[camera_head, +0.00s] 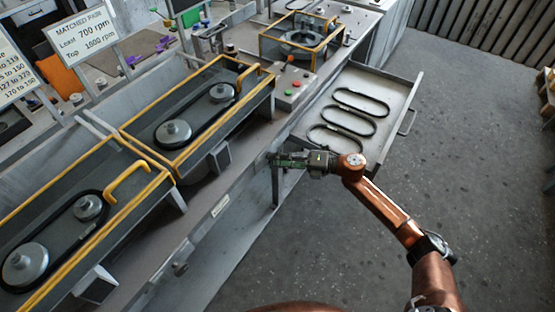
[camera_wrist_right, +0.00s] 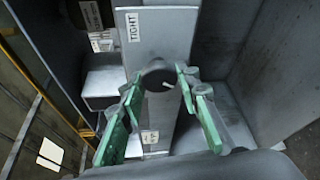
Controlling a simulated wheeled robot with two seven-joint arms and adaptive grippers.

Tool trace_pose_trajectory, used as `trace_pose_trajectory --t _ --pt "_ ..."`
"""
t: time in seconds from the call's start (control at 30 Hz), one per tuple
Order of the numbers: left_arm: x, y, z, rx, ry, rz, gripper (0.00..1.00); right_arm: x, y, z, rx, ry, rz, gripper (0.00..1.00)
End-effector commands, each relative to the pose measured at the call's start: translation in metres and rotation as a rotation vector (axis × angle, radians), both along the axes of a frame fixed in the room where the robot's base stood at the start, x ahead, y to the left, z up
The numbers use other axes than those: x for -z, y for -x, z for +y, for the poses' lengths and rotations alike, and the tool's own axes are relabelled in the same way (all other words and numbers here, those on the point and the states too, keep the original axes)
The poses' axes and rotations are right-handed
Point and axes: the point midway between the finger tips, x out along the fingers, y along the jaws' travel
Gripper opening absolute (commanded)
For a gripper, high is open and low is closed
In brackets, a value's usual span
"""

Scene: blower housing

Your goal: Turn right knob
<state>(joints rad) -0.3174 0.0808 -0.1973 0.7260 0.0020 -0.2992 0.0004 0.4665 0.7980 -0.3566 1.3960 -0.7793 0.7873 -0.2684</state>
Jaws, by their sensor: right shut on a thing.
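My right gripper (camera_head: 276,160) reaches the front face of the bench, just left of the open drawer in the head view. In the head view the fingers mostly hide this knob. A second knob (camera_head: 180,268) sits further left on the same bench front. My left gripper is not in view.
An open drawer (camera_head: 408,88) with several black belts juts out just right of my right gripper. Yellow-framed housings with belts and pulleys (camera_head: 173,132) stand on the bench. The floor (camera_head: 470,170) at right is clear.

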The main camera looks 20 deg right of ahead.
Motion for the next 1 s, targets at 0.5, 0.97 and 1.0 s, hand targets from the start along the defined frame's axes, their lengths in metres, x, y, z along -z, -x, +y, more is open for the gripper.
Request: trace_pose_trajectory --t 0.5,0.97,1.0 --pt "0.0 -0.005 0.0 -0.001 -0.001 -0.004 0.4 0.0 0.0 0.0 0.001 -0.001 0.001 0.48" --pt "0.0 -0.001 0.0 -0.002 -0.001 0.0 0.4 -0.005 0.031 -0.054 0.002 0.002 0.002 0.48" --pt "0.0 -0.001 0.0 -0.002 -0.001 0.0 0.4 -0.006 0.035 -0.061 0.002 0.002 0.003 0.48"
